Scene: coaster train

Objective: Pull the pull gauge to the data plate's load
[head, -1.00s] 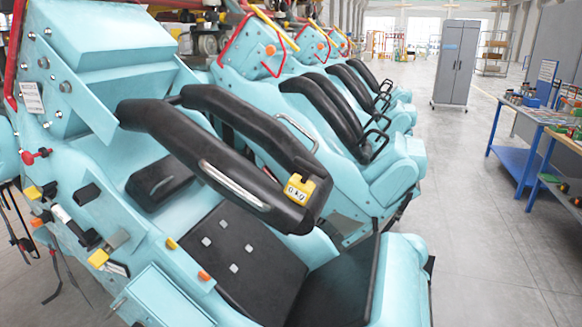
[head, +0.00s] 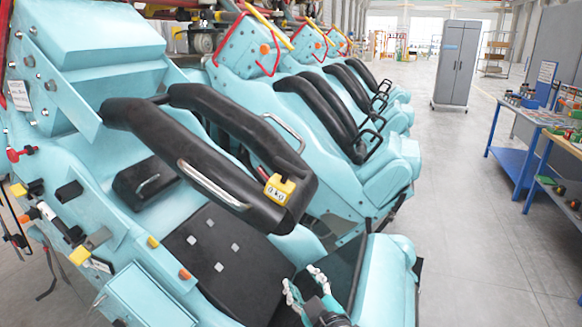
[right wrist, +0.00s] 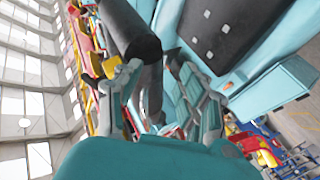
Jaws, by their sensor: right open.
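The yellow pull gauge (head: 279,188) hangs on the near end of the black lap bar (head: 245,128) of the closest car; its face reads "0 kg". It also shows in the right wrist view (right wrist: 122,77), close to one finger; I cannot tell from that view whether they touch. A white plate with small print (head: 19,95), likely the data plate, is on the teal frame at the far left; its text is unreadable. My right gripper (head: 303,280) is open and empty, below the gauge and apart from it in the head view. My left gripper is out of view.
The teal seat with its black pad (head: 228,255) lies below the bar. More cars (head: 350,110) stand behind. A blue workbench (head: 525,130) with tools and a grey cabinet (head: 456,65) are at the right. The floor (head: 460,220) between is clear.

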